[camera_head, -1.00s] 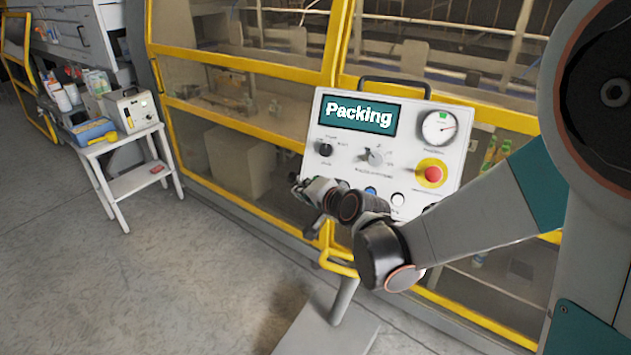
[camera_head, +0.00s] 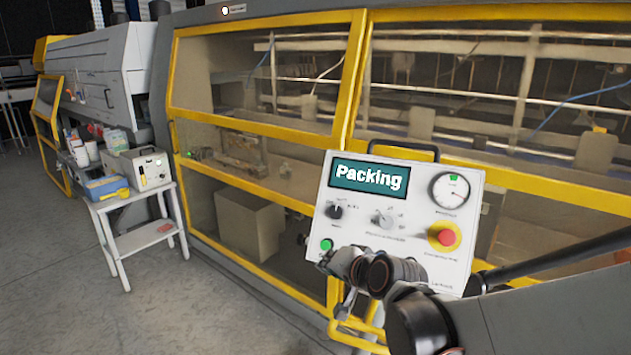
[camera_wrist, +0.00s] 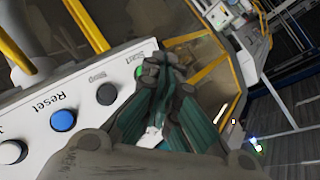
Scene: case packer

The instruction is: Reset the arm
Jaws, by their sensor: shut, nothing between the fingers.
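The tilted white control panel (camera_head: 405,200) with a "Packing" screen stands in front of the machine in the head view. My gripper (camera_wrist: 170,72) is shut and empty; in the wrist view its fingertips lie beside the green Start button (camera_wrist: 139,71). Whether they touch the panel I cannot tell. The wrist view also shows the black Stop button (camera_wrist: 106,94) and the blue Reset button (camera_wrist: 63,120). In the head view the green button (camera_head: 326,245) is visible at the panel's lower left, while my wrist and gripper hide much of the lower button row.
The yellow-framed machine enclosure (camera_head: 265,122) stands behind the panel. A white side table (camera_head: 140,240) at left holds a small instrument box (camera_head: 145,168) and a blue tray (camera_head: 105,188). The grey floor at lower left is clear.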

